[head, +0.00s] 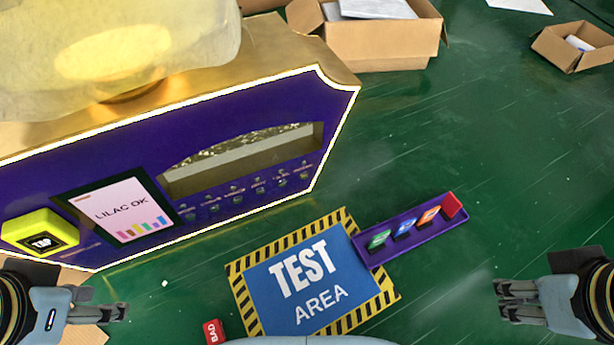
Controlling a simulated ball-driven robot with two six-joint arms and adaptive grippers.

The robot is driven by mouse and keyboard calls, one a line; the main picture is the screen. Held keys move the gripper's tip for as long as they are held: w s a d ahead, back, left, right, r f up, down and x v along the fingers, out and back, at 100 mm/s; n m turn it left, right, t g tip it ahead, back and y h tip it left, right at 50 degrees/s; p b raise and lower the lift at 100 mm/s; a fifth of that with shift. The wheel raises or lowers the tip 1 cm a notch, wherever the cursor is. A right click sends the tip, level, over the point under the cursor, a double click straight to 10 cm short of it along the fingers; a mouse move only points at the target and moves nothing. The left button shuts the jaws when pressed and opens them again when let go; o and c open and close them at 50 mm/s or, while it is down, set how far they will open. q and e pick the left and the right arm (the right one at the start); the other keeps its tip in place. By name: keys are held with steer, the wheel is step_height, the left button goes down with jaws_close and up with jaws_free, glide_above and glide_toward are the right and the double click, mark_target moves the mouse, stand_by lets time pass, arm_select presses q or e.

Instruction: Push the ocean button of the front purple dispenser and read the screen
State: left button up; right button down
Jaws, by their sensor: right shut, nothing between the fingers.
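The purple dispenser (120,176) with gold and white edging stands at the left. Its screen (121,212) reads "LILAC OK" above several coloured bars. A row of small buttons (237,199) runs under its window; their labels are too small to read, so I cannot tell which is ocean. A yellow "TAP" pad (40,233) is left of the screen. My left gripper (127,312) is at the lower left, below the dispenser and apart from the buttons; its finger opening is unclear. My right gripper (498,300) is shut and empty at the lower right, far from the dispenser.
A blue "TEST AREA" mat (268,298) with striped border lies in the front middle. A purple tray (415,246) with several coloured blocks adjoins it. Cardboard boxes (385,45) (572,50) stand at the back. Green surface is clear at right.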

arm_select(q)
steer(key=shift+w, duration=0.25)
